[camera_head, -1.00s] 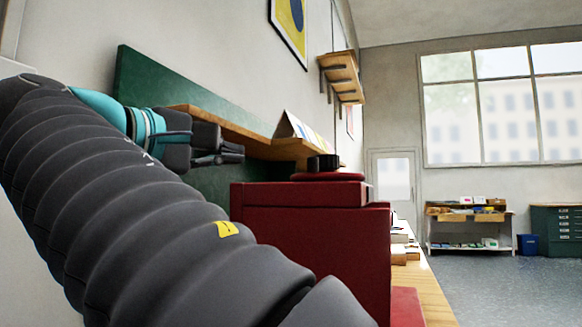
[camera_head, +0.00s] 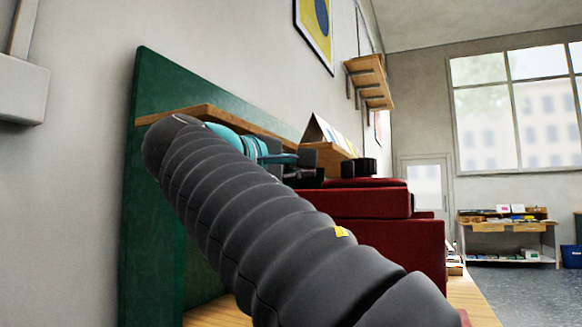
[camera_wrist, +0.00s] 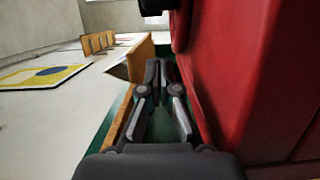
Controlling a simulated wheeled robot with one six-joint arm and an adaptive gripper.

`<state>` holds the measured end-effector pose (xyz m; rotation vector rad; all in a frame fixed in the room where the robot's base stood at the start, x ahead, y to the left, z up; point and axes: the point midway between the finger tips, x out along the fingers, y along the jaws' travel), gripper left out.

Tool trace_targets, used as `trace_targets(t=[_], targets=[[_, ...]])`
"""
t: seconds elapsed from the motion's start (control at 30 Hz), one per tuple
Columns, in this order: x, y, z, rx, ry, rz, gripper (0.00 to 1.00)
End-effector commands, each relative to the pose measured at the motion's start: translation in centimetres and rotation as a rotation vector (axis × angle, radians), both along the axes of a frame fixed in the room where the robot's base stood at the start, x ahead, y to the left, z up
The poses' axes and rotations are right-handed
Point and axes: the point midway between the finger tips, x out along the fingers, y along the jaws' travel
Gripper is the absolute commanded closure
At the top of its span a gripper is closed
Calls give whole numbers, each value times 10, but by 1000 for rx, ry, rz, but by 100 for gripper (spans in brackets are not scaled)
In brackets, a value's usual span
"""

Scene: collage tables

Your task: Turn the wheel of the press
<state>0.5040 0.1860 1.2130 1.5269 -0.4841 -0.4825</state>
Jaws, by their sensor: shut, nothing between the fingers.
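The red press (camera_head: 425,245) stands on a wooden table top, partly hidden behind my arm. A dark round part (camera_head: 358,168) sits on top of it; I cannot tell whether this belongs to the wheel, and no wheel shows clearly. The press's red side also fills the right of the wrist view (camera_wrist: 235,70). My gripper (camera_wrist: 162,75) is shut and empty, beside this red side. I cannot tell whether it touches. In the head view my gripper (camera_head: 308,162) is partly hidden by my arm, just left of the press's upper part.
A green board (camera_head: 150,90) stands against the wall, with a wooden shelf (camera_head: 190,112) along it close to my arm. A leaning card (camera_head: 318,130) stands on the shelf. Open floor (camera_head: 525,295) lies to the right.

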Motion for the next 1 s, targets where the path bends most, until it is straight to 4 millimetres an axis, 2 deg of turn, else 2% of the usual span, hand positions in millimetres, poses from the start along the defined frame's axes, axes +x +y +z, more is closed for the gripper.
trace_targets(t=[0.2,0.37,0.8,1.0], targets=[[-9,-28,-1,2,-1,-1,100],[-13,-37,-1,1,-1,0,100],[-14,-38,-1,1,0,4,100],[-20,-31,-1,1,2,64,100]])
